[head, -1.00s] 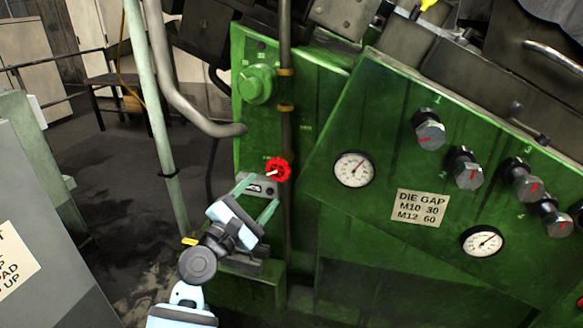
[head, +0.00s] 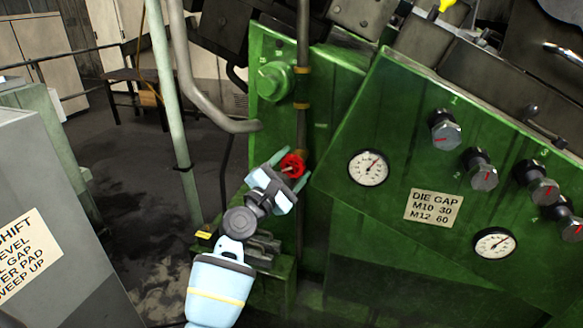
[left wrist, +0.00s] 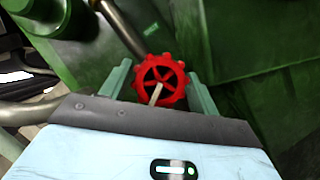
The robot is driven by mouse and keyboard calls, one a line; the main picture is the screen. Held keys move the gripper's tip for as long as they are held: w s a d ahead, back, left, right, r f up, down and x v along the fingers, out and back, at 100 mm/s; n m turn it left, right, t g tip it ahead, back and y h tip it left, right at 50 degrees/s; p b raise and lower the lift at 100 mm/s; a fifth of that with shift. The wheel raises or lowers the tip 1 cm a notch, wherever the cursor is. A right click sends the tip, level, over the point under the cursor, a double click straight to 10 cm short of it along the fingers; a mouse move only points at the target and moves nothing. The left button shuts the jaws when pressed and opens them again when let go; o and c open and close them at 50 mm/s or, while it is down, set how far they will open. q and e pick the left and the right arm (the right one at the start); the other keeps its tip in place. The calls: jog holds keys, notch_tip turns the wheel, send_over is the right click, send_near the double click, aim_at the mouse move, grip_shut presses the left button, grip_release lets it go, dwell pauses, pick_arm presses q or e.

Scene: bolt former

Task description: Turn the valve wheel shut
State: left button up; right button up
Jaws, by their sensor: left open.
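The red valve wheel (head: 292,165) sits on the pipe at the lower part of the green machine panel. In the left wrist view the wheel (left wrist: 160,81) shows its toothed rim, its spokes and a pale pointer or stem toward me. My left gripper (head: 291,163) is open, with one finger on each side of the wheel. In the left wrist view the gripper's fingers (left wrist: 160,84) flank the rim, with a gap visible on the left; whether the right finger touches it I cannot tell. My right gripper is in neither view.
A green panel with gauges (head: 368,168), several knobs and a DIE GAP label (head: 433,208) is to the right. A green round knob (head: 275,82) is above the wheel. A pale vertical pipe (head: 168,110) and a bent grey pipe (head: 190,90) stand left of the gripper.

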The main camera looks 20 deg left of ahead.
pick_arm(q)
jog(key=c, duration=0.7)
